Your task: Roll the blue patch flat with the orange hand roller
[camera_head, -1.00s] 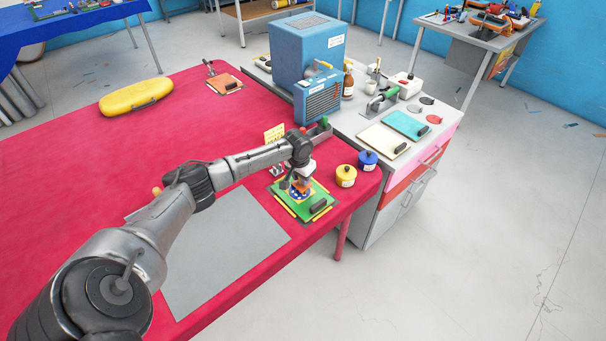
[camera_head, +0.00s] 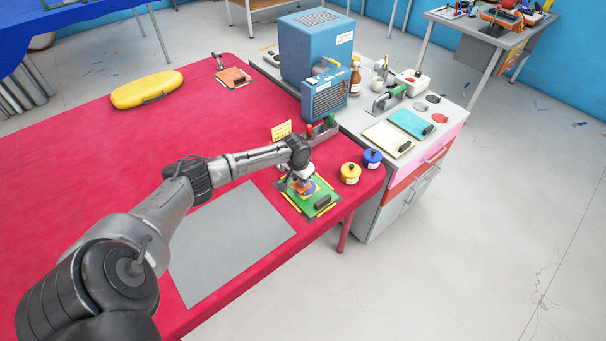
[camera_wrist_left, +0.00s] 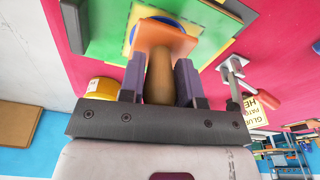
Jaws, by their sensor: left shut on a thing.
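The orange hand roller (camera_head: 301,187) is in my left gripper (camera_head: 303,177), its orange end down over the green board (camera_head: 294,205). In the left wrist view my left gripper (camera_wrist_left: 159,70) is shut around the roller's brown handle (camera_wrist_left: 159,80), and the orange end (camera_wrist_left: 166,38) is beyond the fingers. The blue patch (camera_head: 313,187) shows beside the roller on the green board, with yellow around it. In the wrist view a blue rim (camera_wrist_left: 180,20) shows behind the orange end. The roller hides part of the patch; I cannot tell whether they touch. My right gripper is out of view.
A black block (camera_head: 322,201) lies on the board's near right. A yellow pot (camera_head: 350,173) and a blue pot (camera_head: 372,158) stand to the right. A rack (camera_head: 322,130) with handled tools and a card (camera_head: 281,131) stand behind. A grey mat (camera_head: 230,245) lies in front.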

